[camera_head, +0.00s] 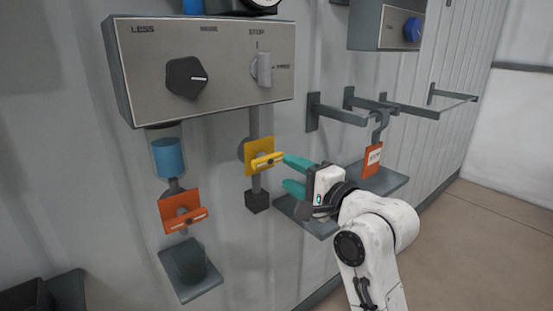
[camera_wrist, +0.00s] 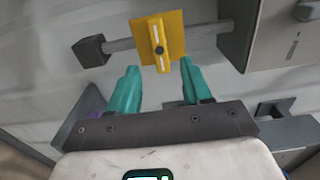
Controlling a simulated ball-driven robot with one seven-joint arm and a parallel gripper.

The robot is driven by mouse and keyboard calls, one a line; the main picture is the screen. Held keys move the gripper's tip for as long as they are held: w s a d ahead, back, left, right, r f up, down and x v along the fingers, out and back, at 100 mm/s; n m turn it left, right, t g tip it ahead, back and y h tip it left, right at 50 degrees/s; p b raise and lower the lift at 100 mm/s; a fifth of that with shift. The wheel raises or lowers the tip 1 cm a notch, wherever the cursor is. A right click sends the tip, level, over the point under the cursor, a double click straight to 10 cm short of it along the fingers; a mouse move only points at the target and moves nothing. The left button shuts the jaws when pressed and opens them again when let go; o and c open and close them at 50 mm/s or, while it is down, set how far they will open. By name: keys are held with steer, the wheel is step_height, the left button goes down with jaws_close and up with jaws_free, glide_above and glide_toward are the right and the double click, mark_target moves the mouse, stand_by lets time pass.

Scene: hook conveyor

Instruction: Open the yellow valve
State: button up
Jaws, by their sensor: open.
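The yellow valve (camera_head: 259,157) sits on a grey vertical pipe on the wall, below the grey control box. Its yellow handle (camera_head: 267,160) lies roughly crosswise to the pipe, tilted slightly. In the wrist view the valve handle (camera_wrist: 159,43) stands ahead of the fingers, crossing the pipe. My gripper (camera_head: 289,175) is to the right of the valve, with its two green fingers pointing at it. In the wrist view my gripper (camera_wrist: 160,78) is open and nothing is between its fingers. The upper fingertip is close to the handle's right end; I cannot tell whether they touch.
A grey control box (camera_head: 220,63) with a black knob (camera_head: 186,77) and a light switch (camera_head: 262,69) juts out above. An orange valve (camera_head: 182,211) is at the lower left. A hook with an orange tag (camera_head: 372,160) hangs from the rail at right, above a grey shelf (camera_head: 392,180).

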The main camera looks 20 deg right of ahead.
mark_target(270, 162)
steer(key=x, duration=0.9)
steer(key=shift+s+p, duration=0.1)
steer(key=shift+p, duration=0.3)
steer(key=shift+f, duration=0.1)
jaws_close()
